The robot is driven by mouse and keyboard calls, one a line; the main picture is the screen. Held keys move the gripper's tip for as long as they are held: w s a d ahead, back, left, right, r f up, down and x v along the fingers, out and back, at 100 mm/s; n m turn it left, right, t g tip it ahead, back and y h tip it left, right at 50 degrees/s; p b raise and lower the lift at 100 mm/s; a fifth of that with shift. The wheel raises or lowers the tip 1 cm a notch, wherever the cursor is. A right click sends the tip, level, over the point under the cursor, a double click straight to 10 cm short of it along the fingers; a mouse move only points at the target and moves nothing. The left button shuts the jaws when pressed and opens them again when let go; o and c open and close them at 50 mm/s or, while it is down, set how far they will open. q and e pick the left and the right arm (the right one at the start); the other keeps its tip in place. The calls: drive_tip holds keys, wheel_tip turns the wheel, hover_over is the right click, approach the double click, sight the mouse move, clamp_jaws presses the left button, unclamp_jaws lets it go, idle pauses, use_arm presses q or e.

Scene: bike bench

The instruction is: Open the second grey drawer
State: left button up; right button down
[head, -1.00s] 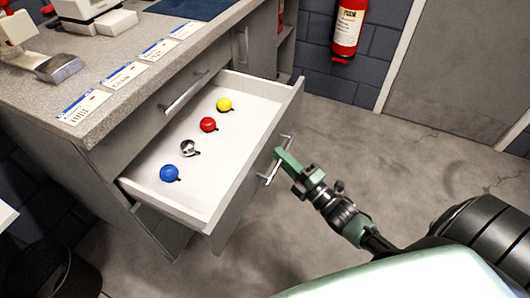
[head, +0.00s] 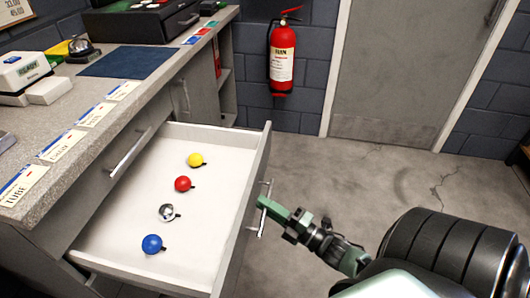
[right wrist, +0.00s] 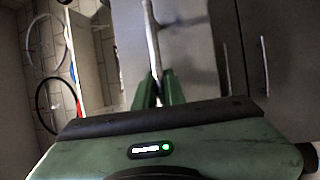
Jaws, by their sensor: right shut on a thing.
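The grey drawer (head: 245,200) below the top drawer stands pulled far out of the bench cabinet in the head view. Its pale inside (head: 215,220) holds a yellow ball-shaped bell (head: 195,160), a red one (head: 183,184), a silver one (head: 166,212) and a blue one (head: 152,244). My right gripper (head: 265,203) is at the drawer's front, shut on its metal bar handle (head: 259,222). In the right wrist view the green fingers (right wrist: 157,88) close around the handle bar (right wrist: 153,40). My left gripper is not in view.
The closed top drawer has a bar handle (head: 130,155). Labels lie along the worktop edge (head: 112,120). A red fire extinguisher (head: 282,65) hangs on the back wall beside a grey door (head: 405,75). The concrete floor (head: 345,165) in front is clear.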

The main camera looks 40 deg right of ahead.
drive_tip(key=c, duration=1.8)
unclamp_jaws()
drive_tip(key=shift+f, duration=0.1)
drive_tip(key=shift+o, duration=0.2)
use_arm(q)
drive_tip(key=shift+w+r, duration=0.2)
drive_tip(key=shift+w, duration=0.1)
use_arm(e)
drive_tip(key=v, duration=0.7)
drive_tip(key=shift+s, duration=0.4)
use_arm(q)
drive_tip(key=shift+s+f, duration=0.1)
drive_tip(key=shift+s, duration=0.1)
use_arm(e)
drive_tip(key=shift+d, duration=0.1)
